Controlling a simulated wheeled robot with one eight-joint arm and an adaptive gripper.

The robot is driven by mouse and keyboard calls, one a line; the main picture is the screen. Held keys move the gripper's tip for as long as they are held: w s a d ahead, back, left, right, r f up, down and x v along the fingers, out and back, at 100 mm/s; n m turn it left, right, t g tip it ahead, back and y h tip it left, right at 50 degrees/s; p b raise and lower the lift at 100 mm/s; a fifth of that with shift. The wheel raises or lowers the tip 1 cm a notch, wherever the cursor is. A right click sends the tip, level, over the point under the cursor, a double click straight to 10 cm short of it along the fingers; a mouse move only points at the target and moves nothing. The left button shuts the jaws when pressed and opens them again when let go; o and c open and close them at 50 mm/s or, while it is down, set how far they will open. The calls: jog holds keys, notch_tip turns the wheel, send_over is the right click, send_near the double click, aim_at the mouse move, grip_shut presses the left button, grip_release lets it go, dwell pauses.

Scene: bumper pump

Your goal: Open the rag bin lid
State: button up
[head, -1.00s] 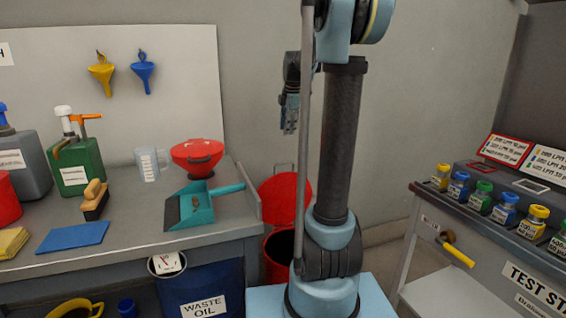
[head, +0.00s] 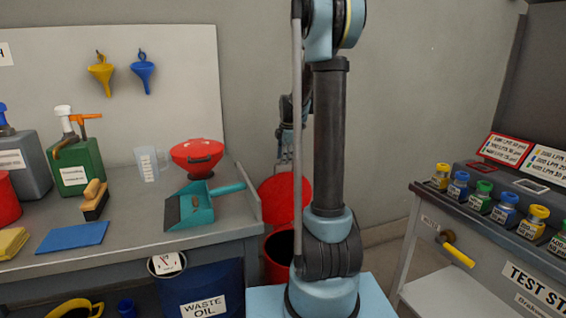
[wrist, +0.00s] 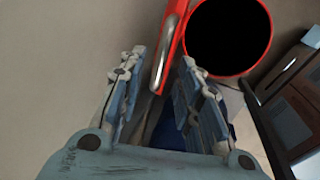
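The red rag bin (head: 272,262) stands on the floor behind my arm, to the right of the workbench. Its red lid (head: 270,193) stands raised at the back, and the dark opening is uncovered. The wrist view shows the bin's round red rim (wrist: 268,48) around a black interior, and the lid (wrist: 181,25) nearly edge-on with a grey handle (wrist: 168,58). My gripper (wrist: 162,65) is open, with the handle showing between its fingers; I cannot tell whether they touch. In the head view my gripper (head: 286,152) is just above the lid, partly hidden by my arm.
The workbench (head: 130,215) at left holds a teal dustpan (head: 190,210), a red funnel-like container (head: 197,157) and bottles. A blue waste oil container (head: 200,285) sits below. The test stand (head: 470,235) is at right. Wall space above the bin is free.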

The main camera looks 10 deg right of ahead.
jog(key=shift+x, duration=0.95)
grip_shut()
jog(key=s+d+f+t, duration=0.2)
jog(key=s+f+t, duration=0.1)
jog(key=s, duration=0.8)
jog(key=shift+y, duration=0.3)
jog(key=shift+s+d, duration=0.1)
grip_release()
